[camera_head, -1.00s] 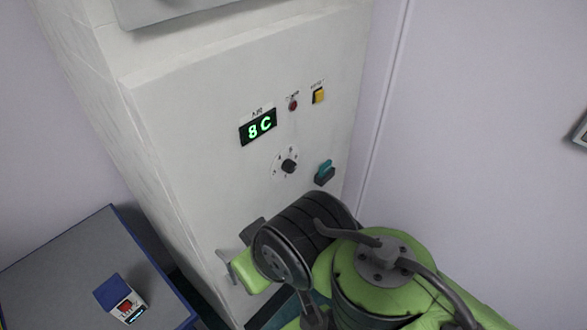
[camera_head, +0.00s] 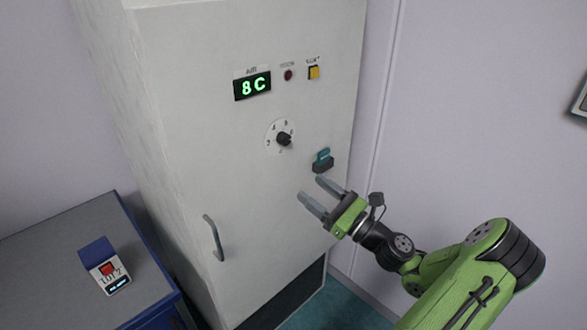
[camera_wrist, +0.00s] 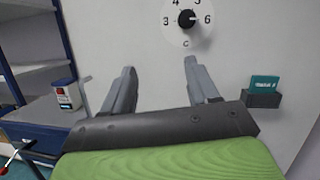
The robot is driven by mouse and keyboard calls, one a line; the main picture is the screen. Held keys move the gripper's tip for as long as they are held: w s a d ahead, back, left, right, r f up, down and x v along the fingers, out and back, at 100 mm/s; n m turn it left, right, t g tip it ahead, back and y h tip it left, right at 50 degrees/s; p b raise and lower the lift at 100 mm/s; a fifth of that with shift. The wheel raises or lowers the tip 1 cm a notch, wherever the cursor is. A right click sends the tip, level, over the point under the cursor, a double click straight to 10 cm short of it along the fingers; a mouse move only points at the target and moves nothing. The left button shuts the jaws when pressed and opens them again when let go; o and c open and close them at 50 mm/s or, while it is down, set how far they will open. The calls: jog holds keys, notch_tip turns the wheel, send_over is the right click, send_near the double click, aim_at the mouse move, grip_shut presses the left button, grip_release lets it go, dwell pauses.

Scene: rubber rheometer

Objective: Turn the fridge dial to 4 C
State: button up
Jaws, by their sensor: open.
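The fridge dial (camera_head: 283,139) is a black knob on a white numbered disc on the fridge front. In the wrist view the dial (camera_wrist: 187,18) is at the top, with 3, 4, 5 and 6 readable; its pointer seems turned to the right, toward 6. The display (camera_head: 252,85) above it reads 8 C in green. My gripper (camera_head: 312,190) is open and empty, below and slightly right of the dial, apart from it. In the wrist view my fingers (camera_wrist: 160,80) point up toward the fridge front, below the dial.
A teal item in a dark holder (camera_head: 323,161) sits right of the dial. A red indicator (camera_head: 288,75) and yellow switch (camera_head: 314,72) are above. The fridge handle (camera_head: 213,237) juts out lower left. A small device (camera_head: 106,268) stands on the blue-edged cabinet (camera_head: 60,240).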

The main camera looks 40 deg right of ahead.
jog(key=s+d+m+t+h, duration=0.1)
jog(key=s+d+m+h, duration=0.1)
jog(key=s+d+m, duration=0.1)
send_near(287, 141)
jog(key=shift+h, duration=0.3)
jog(key=x, duration=0.8)
jog(key=shift+w+a, duration=0.1)
jog(key=shift+w, duration=0.2)
jog(key=c, duration=1)
